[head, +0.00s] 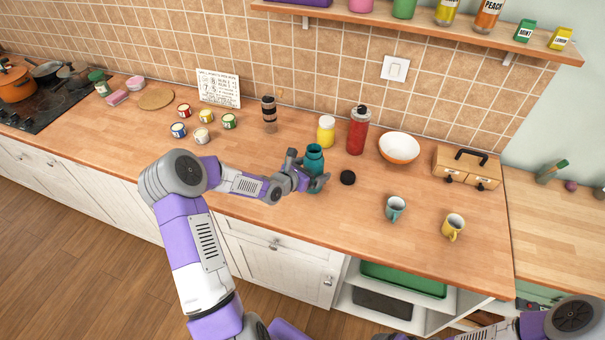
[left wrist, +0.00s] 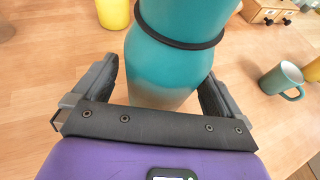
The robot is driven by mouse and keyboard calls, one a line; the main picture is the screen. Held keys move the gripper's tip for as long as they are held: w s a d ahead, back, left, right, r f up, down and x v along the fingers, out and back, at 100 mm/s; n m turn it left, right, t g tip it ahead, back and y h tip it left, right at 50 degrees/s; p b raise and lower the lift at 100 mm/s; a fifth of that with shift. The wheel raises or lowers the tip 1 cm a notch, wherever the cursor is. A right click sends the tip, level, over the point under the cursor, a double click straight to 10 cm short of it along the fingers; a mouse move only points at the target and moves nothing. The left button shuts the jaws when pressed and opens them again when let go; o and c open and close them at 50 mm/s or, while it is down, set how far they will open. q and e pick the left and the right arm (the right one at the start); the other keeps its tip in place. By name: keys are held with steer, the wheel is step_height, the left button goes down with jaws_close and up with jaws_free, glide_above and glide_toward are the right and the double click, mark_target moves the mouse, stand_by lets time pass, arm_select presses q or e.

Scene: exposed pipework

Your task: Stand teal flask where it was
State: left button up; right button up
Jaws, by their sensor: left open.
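The teal flask (head: 314,160) stands upright on the wooden counter in the head view, with no cap seen on its top. In the left wrist view the flask (left wrist: 175,55) shows large, with a dark band around it. My left gripper (head: 306,180) is at the flask, its open fingers (left wrist: 160,90) on either side of the flask's lower body. I cannot tell whether either finger touches it. A black round lid (head: 348,177) lies on the counter just right of the flask. My right gripper is not in view; only part of my right arm shows at the bottom right.
A yellow jar (head: 326,130) and a red flask (head: 358,131) stand behind the teal flask. A white bowl (head: 399,147), a teal mug (head: 396,208), a yellow mug (head: 453,226) and a wooden box (head: 466,166) are to the right. Several small tins (head: 205,117) stand to the left.

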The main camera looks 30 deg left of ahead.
arm_select(q)
steer(key=p+v, duration=0.2)
steer(key=v, duration=0.9)
steer(key=shift+s, duration=0.4)
steer(key=shift+a, duration=0.1)
